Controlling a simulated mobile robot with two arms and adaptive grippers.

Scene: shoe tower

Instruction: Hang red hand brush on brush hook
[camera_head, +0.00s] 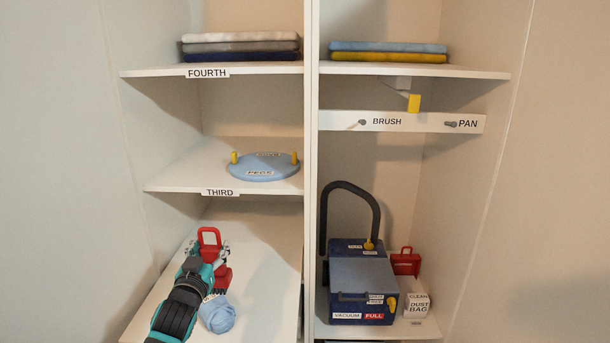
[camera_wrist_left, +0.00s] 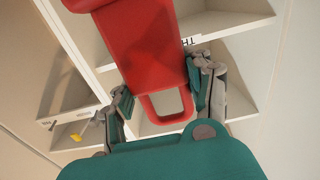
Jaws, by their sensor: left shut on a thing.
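The red hand brush (camera_head: 222,279) is at the lower left in the head view, with its looped handle upward; in the left wrist view the red brush (camera_wrist_left: 147,50) fills the top middle. My left gripper (camera_head: 208,252) is shut on it, with a finger on each side near the handle loop, as the left wrist view (camera_wrist_left: 160,95) shows. The brush hook (camera_head: 362,123) is a small grey peg on a white rail beside the BRUSH label, and it is bare. My right gripper is not in view.
A PAN peg (camera_head: 450,124) is on the same rail (camera_head: 410,122). The upright divider (camera_head: 311,180) stands between brush and hook. A blue ball (camera_head: 217,315), vacuum box (camera_head: 362,285) and red dustpan-like object (camera_head: 405,263) are low down.

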